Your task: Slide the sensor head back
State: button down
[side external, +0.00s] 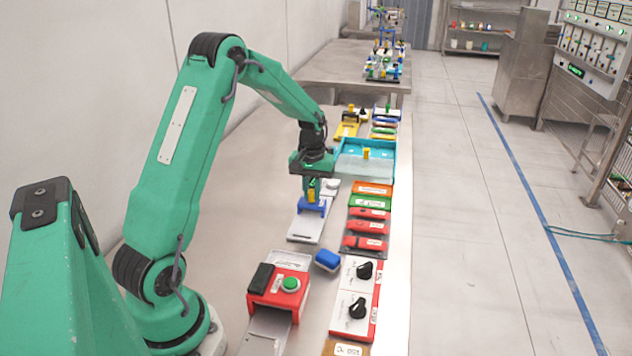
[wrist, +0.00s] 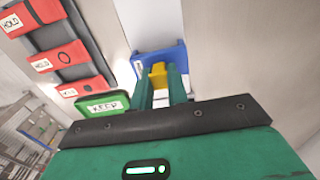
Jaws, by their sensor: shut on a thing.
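The sensor head appears to be the blue carriage (side external: 313,206) with an upright yellow grip (side external: 311,190). It sits on a pale grey rail (side external: 302,230) in the middle of the table. My gripper (side external: 312,185) points down over it, its fingers closed on the yellow grip. In the wrist view the blue carriage (wrist: 163,56) lies just beyond my fingers (wrist: 160,82), with the yellow grip (wrist: 158,72) between them. The fingers hide part of the grip, and my gripper body hides the near part of the rail.
Right of the rail is a row of red, green and orange labelled blocks (side external: 368,227). A turquoise tray (side external: 378,172) stands behind. A loose blue block (side external: 327,260), a red box with a green button (side external: 278,300) and a knob panel (side external: 350,289) are nearer. Table left of the rail is clear.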

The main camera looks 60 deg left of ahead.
jog(key=shift+w+a+r, duration=0.1)
jog(key=shift+w+a, duration=2.2)
jog(key=c, duration=1.4)
grip_release()
jog(key=shift+o, duration=0.2)
notch_tip(320, 180, up, 8)
jog(key=shift+s+d, duration=0.1)
jog(key=shift+d, duration=0.05)
